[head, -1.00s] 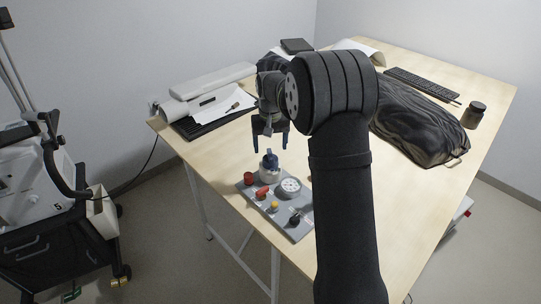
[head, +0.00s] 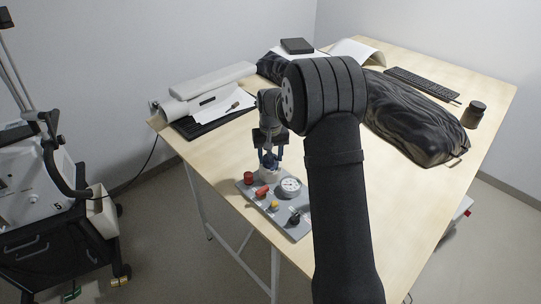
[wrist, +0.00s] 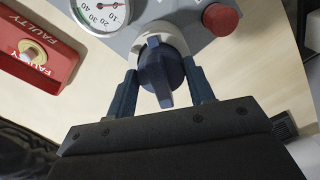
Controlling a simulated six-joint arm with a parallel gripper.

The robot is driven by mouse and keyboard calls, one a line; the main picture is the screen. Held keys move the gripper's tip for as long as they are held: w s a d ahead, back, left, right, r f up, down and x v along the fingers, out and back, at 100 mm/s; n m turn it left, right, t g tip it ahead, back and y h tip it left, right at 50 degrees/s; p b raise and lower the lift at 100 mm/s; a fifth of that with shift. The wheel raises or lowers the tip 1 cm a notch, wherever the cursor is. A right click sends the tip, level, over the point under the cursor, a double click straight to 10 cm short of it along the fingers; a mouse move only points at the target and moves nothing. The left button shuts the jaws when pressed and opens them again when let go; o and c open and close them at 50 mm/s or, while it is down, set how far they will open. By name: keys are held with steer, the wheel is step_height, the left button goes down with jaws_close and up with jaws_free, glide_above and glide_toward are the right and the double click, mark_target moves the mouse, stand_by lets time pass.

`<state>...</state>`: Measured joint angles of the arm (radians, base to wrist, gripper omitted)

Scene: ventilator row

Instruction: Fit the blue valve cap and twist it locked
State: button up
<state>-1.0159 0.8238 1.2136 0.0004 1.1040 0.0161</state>
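The blue valve cap (wrist: 153,68) has a raised grip bar and sits on a round white fitting (wrist: 176,36) on the grey panel. In the head view the cap (head: 269,163) shows partly between my fingers, above the white fitting (head: 268,175). My gripper (head: 269,155) points down over it. In the wrist view my gripper (wrist: 164,76) has one finger on each side of the cap, with narrow gaps visible. I cannot tell how the cap is seated under its rim.
The grey panel (head: 300,232) carries a gauge (head: 291,186), a red button (head: 248,178), a red part (head: 262,191), a yellow knob (head: 274,206) and a black knob (head: 295,219). A red tray marked FAULTY (wrist: 68,53) lies nearby. A dark bag (head: 415,120) lies at right.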

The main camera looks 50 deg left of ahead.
mark_target(268, 154)
steer(key=c, duration=0.3)
steer(key=shift+s+a+m, duration=0.15)
steer(key=shift+s+m, duration=0.05)
steer(key=shift+m, duration=0.55)
steer(key=shift+s+a+m, duration=0.1)
steer(key=shift+s+m, duration=0.05)
steer(key=shift+m, duration=0.6)
steer(key=o, duration=1)
steer(key=shift+c, duration=0.2)
steer(key=shift+r, duration=3.5)
